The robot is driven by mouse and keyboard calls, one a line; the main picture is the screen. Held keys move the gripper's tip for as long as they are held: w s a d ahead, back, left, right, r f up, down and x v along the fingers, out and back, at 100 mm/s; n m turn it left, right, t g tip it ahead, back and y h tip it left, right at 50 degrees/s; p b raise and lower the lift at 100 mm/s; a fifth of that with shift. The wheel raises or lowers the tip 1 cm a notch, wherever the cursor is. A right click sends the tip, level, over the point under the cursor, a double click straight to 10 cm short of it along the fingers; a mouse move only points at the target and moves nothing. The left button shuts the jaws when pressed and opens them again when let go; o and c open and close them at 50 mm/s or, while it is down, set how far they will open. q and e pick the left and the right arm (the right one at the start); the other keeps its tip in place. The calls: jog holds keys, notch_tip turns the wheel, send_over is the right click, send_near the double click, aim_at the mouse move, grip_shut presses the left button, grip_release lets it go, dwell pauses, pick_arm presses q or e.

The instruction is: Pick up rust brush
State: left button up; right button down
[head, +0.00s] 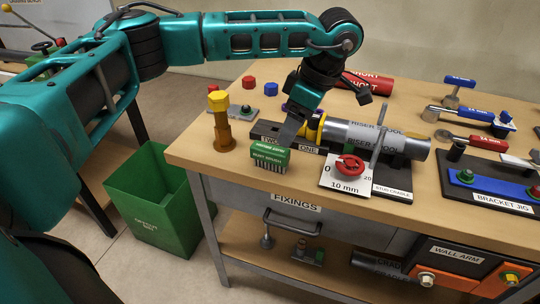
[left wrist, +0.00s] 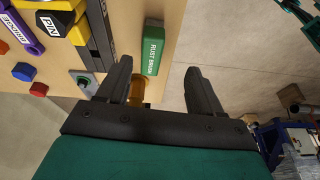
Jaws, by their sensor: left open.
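The rust brush (head: 270,157) is a green block with dark bristles pointing down. It stands on the workbench near its front edge, left of the white 10 mm plate. In the left wrist view the brush (left wrist: 153,48) shows its label and lies just beyond the fingertips, between their lines. My left gripper (head: 289,133) reaches down from above, just behind and to the right of the brush in the head view. Its two fingers (left wrist: 158,72) are apart with nothing gripped. I cannot tell whether they touch the brush. My right gripper is not in view.
A large bolt (head: 221,120) stands upright left of the brush. The riser spool (head: 375,137) and the 10 mm plate (head: 346,184) are to the right. A green bin (head: 152,204) stands on the floor. Bare benchtop (head: 205,158) lies left of the brush.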

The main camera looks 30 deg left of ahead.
aim_at(269, 147)
pick_arm(q)
jog(key=a, duration=0.1)
jog(key=a+r+y, duration=0.1)
jog(key=shift+w+a+r, duration=0.1)
jog(key=shift+w+a, duration=0.1)
jog(key=shift+a, duration=0.15)
jog(key=x, duration=0.6)
jog(key=shift+d+x, duration=0.15)
jog(key=shift+x, duration=1.4)
jog(key=shift+d+x, duration=0.15)
jog(key=shift+x, duration=1.4)
jog(key=shift+w, duration=0.1)
jog(key=c, duration=1.1)
